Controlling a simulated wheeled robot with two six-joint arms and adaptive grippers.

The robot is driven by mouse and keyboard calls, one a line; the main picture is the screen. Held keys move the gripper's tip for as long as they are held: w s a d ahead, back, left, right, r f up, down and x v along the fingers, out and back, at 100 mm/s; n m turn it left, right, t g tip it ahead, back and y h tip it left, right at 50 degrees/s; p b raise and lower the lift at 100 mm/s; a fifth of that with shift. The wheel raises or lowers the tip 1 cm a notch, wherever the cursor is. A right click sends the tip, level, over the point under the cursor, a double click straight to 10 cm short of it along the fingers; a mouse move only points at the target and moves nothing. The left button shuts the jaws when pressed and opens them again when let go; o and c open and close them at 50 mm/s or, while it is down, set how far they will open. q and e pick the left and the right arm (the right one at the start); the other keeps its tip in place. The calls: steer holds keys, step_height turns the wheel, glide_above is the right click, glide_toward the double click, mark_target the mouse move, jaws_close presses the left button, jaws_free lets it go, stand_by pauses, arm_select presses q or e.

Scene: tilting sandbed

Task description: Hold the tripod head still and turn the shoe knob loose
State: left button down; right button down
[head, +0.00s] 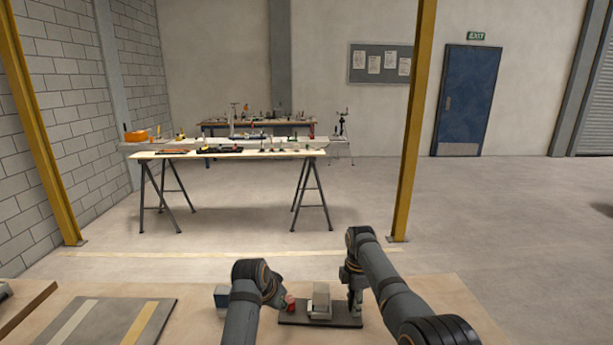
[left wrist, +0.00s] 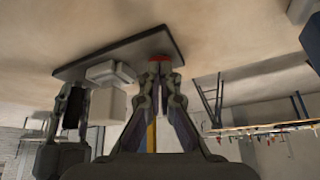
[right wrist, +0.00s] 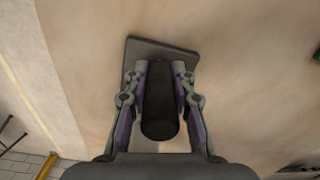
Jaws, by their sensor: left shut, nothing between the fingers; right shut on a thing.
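The tripod head shows in the head view as a pale grey block (head: 320,300) on a dark base plate (head: 318,321). A red knob (head: 290,303) is at its left side; in the left wrist view the red knob (left wrist: 159,57) is just past my left fingertips. My left gripper (left wrist: 159,73) is shut with nothing between its fingers, close to the knob; whether it touches is unclear. My right gripper (right wrist: 160,72) is shut on an upright dark cylinder (right wrist: 160,112) that stands on the plate, right of the grey block. The cylinder is mostly hidden in the head view.
A grey mat with pale stripes (head: 110,318) lies on the bench further left. Bare bench lies right of the plate. A trestle table (head: 235,155) with tools stands far off across the floor.

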arm_select(q)
steer(key=r, duration=0.1)
steer(key=d+r, duration=0.1)
steer(key=r, duration=0.3)
steer(key=shift+s+d+r, duration=0.1)
steer(key=shift+s+d, duration=0.05)
steer(key=shift+s, duration=0.25)
steer(key=shift+w+a+f, duration=0.3)
steer(key=shift+a+f, duration=0.1)
steer(key=shift+f, duration=0.65)
steer(key=shift+w+a+f, duration=0.25)
steer(key=shift+a+f, duration=0.2)
steer(key=shift+f, duration=0.55)
steer(key=shift+w+a+f, duration=0.3)
steer(key=shift+a+f, duration=0.1)
steer(key=shift+f, duration=0.65)
steer(key=shift+w+d, duration=0.35)
steer(key=shift+d, duration=0.15)
steer(key=shift+s+d, duration=0.25)
